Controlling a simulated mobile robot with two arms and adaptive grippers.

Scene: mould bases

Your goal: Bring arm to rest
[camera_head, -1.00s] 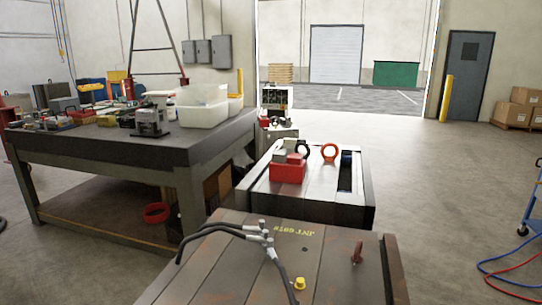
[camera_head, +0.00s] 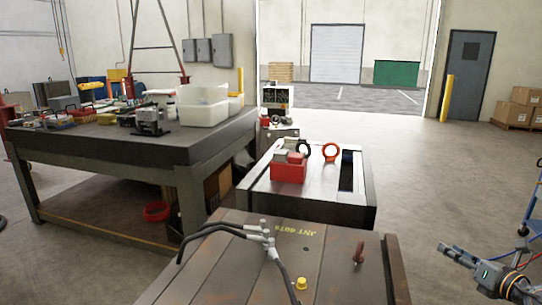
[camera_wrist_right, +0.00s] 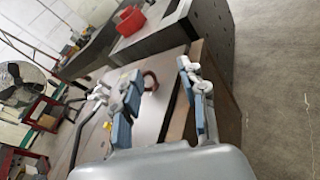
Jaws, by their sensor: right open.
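My right gripper (camera_head: 454,254) is in the head view at the lower right, over open floor to the right of the near mould base (camera_head: 225,270). It points left, towards the base, and is apart from it. In the right wrist view its two blue-padded fingers (camera_wrist_right: 160,92) are spread and empty. Beyond them that view shows the near mould base's top and a rust-brown lifting eye (camera_wrist_right: 150,81). The same eye stands on the base in the head view (camera_head: 359,252). My left gripper is not in view.
A second mould base (camera_head: 312,199) behind carries a red bin (camera_head: 289,173) and an orange ring (camera_head: 331,151). A long workbench (camera_head: 100,143) with tubs and tools stands left. A blue cart (camera_head: 533,205) with hoses is at the right edge. The floor right of the bases is clear.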

